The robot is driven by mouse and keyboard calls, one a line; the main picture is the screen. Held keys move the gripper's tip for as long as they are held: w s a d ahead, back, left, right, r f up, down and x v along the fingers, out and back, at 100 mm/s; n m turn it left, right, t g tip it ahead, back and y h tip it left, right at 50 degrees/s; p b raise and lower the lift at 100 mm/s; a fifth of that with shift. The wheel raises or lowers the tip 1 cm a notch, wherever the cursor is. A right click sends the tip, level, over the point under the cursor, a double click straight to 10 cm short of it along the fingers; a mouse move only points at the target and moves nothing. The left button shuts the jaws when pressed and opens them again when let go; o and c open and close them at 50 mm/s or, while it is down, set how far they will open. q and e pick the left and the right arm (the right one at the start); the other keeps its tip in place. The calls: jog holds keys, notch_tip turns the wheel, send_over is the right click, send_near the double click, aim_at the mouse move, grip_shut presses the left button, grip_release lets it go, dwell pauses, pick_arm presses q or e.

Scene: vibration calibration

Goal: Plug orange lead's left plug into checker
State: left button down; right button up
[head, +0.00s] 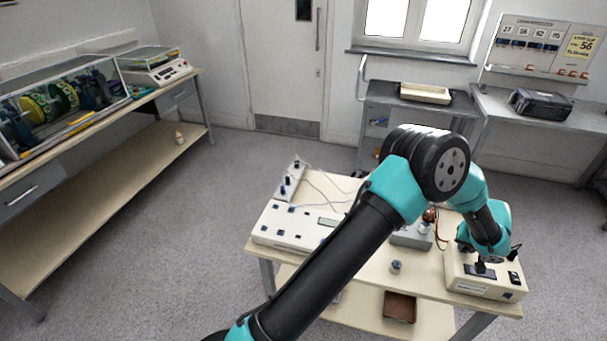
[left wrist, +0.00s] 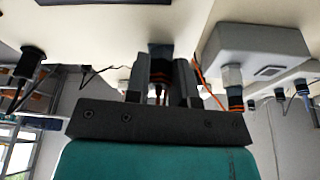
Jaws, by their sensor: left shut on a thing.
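The checker is a cream box (head: 483,289) at the right end of the bench, with dark parts on its top. My left arm reaches over the bench and its gripper (head: 486,262) points down at the checker's top. In the left wrist view my left gripper (left wrist: 161,72) is shut on a black plug with an orange band, the orange lead's left plug (left wrist: 160,76). The plug's tip is close to the cream surface (left wrist: 110,28); I cannot tell whether it is seated. The orange lead (left wrist: 205,86) runs beside the fingers. My right gripper is not in view.
A grey box (head: 411,237) stands left of the checker; it also shows in the left wrist view (left wrist: 258,45), with an orange-banded plug (left wrist: 235,98). Another black plug (left wrist: 32,62) stands on the cream surface. A wide cream panel (head: 290,225) fills the bench's left side.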

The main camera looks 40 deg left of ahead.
aim_at(460, 254)
pick_arm(q)
jog(key=shift+a+m+h, duration=0.1)
jog(key=shift+m+h, duration=0.5)
jog(key=shift+m, duration=1.4)
jog(key=c, duration=0.9)
grip_release()
jog(key=shift+r, duration=0.1)
jog(key=shift+v, duration=2.35)
jog(key=shift+s+r, duration=0.1)
jog(key=v, duration=1.7)
jog(key=shift+s, duration=0.2)
